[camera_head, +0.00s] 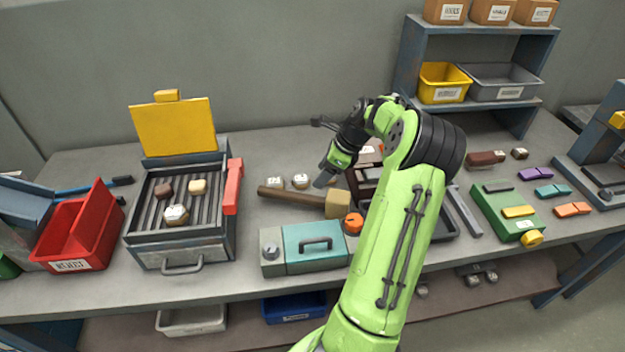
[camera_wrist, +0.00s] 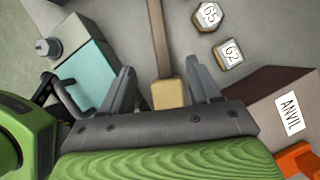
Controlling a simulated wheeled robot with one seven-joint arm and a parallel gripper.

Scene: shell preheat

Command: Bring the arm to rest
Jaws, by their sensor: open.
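My arm (camera_head: 395,235) is green and rises from the bottom middle of the head view, bending left at its top. My gripper (camera_head: 325,177) hangs over the workbench (camera_head: 95,285), above the mallet's head end. In the wrist view my gripper (camera_wrist: 160,85) has its two grey fingers spread apart with nothing held between them. The mallet (camera_head: 290,195) lies on the bench with its pale head at the right. It also shows in the wrist view (camera_wrist: 168,92), its head seen between the fingers. Whether the fingers touch anything below is not clear.
A teal box (camera_head: 315,245) with a handle lies in front of the gripper. An open grill-like heater (camera_head: 180,240) holds several pieces. A red bin (camera_head: 70,250) stands left. A block labelled ANVIL (camera_wrist: 275,100) and numbered hex pieces (camera_wrist: 228,54) lie near. A shelf (camera_head: 480,32) stands behind.

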